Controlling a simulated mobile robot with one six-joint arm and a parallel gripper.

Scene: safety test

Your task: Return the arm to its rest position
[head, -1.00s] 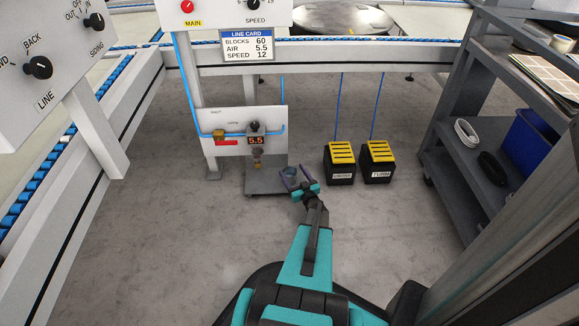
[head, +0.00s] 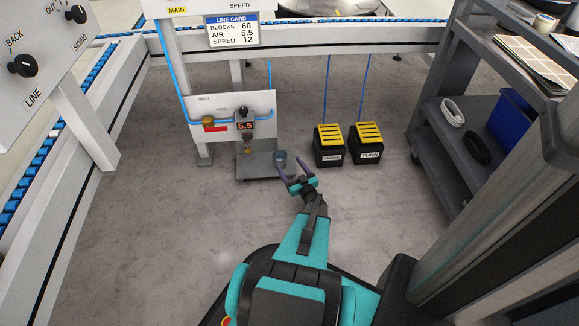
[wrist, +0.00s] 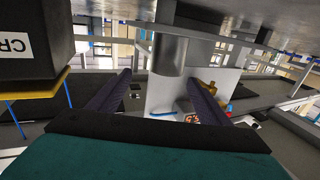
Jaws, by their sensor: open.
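My gripper (head: 291,169) is open and empty, low over the floor in the head view. Its two dark purple fingers also show in the wrist view (wrist: 160,78), spread apart. A grey metal cup (head: 281,158) stands at the right edge of the grey base plate (head: 256,171), just beyond the fingertips. In the wrist view, which is upside down, the cup (wrist: 169,54) appears between the fingers' directions, beyond them. My teal arm reaches forward and is partly extended.
Two black pedal boxes with yellow tops (head: 328,146) (head: 365,143) stand right of the gripper. An air panel (head: 232,120) rises behind the plate. A grey shelf cart (head: 470,140) is on the right. The floor left of my arm is clear.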

